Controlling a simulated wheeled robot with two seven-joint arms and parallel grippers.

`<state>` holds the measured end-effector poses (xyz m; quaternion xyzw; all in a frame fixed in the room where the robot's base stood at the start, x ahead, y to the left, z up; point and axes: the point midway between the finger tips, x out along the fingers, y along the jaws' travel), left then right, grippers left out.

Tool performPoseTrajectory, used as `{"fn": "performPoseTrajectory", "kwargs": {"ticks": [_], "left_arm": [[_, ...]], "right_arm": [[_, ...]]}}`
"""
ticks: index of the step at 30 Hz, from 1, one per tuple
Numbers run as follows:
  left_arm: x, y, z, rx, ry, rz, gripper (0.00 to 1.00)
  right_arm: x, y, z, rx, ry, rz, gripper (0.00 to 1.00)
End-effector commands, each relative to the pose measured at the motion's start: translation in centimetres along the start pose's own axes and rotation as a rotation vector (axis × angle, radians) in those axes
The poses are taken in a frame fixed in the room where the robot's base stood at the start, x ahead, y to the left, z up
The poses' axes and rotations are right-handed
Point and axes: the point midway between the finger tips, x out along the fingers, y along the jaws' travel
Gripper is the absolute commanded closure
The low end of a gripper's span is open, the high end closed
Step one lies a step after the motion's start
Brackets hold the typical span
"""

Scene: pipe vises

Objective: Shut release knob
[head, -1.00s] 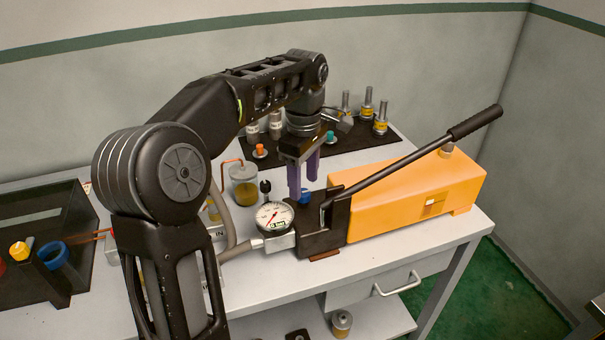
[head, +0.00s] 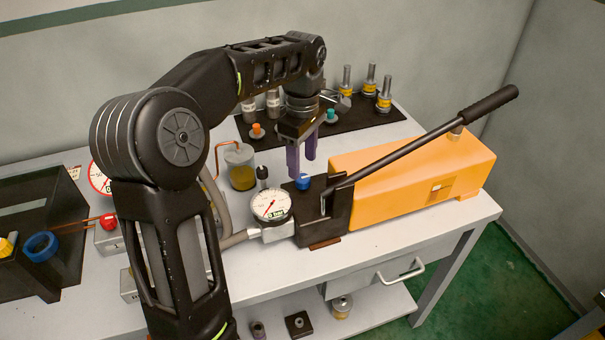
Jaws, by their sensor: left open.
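The hand pump has an orange body (head: 405,190), a black block (head: 322,210) at its left end and a long black lever (head: 425,143) slanting up to the right. A small blue knob (head: 303,181), likely the release knob, sits on top of the black block. My left gripper (head: 302,166) points down with its two purple fingers apart and empty. Its fingertips appear just above and behind the blue knob; I see no contact. The knob's turned position cannot be read. My right gripper is not in view.
A round gauge (head: 270,205) stands left of the block, with a hose beside it. A jar of amber liquid (head: 240,167) is behind it. Metal fittings stand on a black mat (head: 375,118) at the back. A dark tray (head: 68,215) is at left. The bench front is clear.

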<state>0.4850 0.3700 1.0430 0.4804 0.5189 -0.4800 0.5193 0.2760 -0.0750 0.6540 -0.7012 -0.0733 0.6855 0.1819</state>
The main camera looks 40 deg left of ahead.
Motion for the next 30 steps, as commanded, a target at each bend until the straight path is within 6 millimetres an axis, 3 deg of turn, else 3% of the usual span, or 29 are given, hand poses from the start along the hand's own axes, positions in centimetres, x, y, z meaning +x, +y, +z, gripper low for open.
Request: {"fn": "performPoseTrajectory", "kwargs": {"ticks": [9, 19, 30], "left_arm": [[4.2, -0.1, 0.0, 0.001, -0.001, -0.002, 0.46], [4.7, 0.0, 0.0, 0.001, 0.0, 0.0, 0.46], [4.6, 0.0, 0.0, 0.001, 0.0, 0.0, 0.77]], "right_arm": [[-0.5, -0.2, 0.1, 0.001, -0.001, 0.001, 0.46], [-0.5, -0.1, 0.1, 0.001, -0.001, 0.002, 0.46], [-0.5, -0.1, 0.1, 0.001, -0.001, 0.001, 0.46]]}}
